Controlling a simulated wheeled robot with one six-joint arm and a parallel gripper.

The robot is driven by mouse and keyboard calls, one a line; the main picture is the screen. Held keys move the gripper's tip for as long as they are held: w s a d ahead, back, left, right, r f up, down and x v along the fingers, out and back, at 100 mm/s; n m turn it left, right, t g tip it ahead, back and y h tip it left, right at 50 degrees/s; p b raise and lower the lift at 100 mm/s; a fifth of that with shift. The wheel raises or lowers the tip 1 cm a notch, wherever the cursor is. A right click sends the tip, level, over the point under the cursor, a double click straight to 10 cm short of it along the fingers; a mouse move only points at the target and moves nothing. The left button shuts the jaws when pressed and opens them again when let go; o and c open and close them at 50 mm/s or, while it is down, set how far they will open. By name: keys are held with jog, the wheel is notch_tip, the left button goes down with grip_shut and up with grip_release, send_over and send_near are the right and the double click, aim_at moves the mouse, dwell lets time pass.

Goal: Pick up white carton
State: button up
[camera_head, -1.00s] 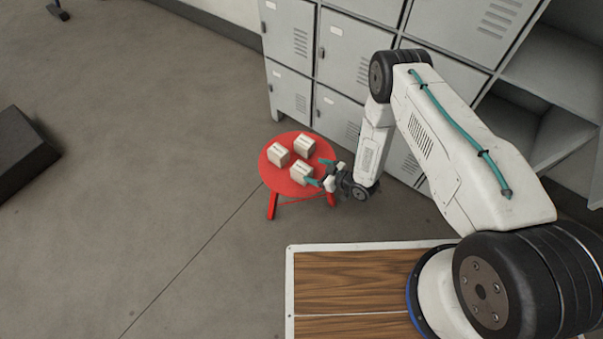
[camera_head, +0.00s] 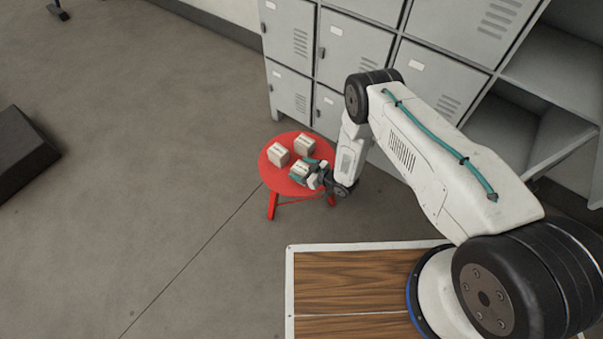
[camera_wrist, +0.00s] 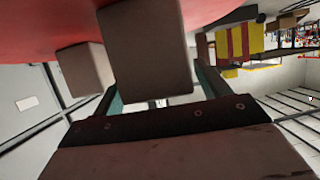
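Three white cartons sit on a round red stool. The nearest carton (camera_head: 299,170) is at the stool's front right; the others are at the left (camera_head: 278,154) and at the back (camera_head: 305,144). My gripper (camera_head: 304,173) is at the nearest carton, with its teal fingers on either side of it. In the wrist view this carton (camera_wrist: 146,48) lies between the open fingers (camera_wrist: 160,85); whether they touch it is unclear. A second carton (camera_wrist: 84,70) is close beside it there. The cartons look brownish and shaded in that view.
The red stool (camera_head: 270,175) stands before grey lockers (camera_head: 353,48), which are close behind my arm. A wood-topped surface (camera_head: 345,280) is in front. A dark block (camera_head: 22,155) lies at far left. The floor left of the stool is clear.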

jog(key=c, duration=1)
jog(key=shift+o, duration=0.2)
jog(key=shift+r, duration=0.15)
